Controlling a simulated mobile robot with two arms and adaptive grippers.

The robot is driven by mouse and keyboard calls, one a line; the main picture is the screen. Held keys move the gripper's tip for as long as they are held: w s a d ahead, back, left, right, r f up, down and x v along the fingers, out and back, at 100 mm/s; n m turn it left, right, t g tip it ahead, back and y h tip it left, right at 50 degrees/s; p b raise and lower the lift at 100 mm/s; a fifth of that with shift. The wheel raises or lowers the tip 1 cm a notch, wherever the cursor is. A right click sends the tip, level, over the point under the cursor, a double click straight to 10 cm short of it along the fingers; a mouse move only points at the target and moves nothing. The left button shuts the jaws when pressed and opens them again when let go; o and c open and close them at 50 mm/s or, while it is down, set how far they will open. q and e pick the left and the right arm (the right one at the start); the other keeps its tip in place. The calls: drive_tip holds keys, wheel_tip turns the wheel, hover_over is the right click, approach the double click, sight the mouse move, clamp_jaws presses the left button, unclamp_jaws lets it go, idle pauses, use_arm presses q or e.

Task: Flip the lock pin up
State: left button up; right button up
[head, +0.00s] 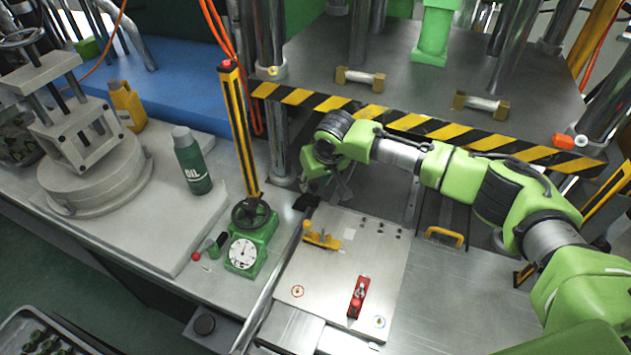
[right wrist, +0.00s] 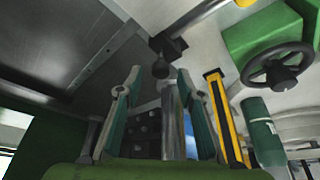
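My right gripper (head: 326,186) hangs over the far end of the metal plate (head: 380,252), partly hidden by its own wrist. In the right wrist view its two fingers (right wrist: 159,82) stand apart with nothing between their tips. A dark block with a round knob (right wrist: 162,62) sits just beyond the fingertips, at the end of a metal rod; it looks apart from them. The same dark block (head: 306,201) shows in the head view at the plate's far left corner. I cannot tell for sure whether this is the lock pin. My left gripper is not in view.
A yellow clamp (head: 322,236) and a red latch (head: 358,297) sit on the plate. A green gauge with a handwheel (head: 248,245) and a yellow-black post (head: 240,130) stand left. A striped press edge (head: 430,126) is behind my arm. An oil bottle (head: 192,165) stands farther left.

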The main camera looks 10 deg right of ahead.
drive_tip(key=v, duration=1.2)
idle(0.4)
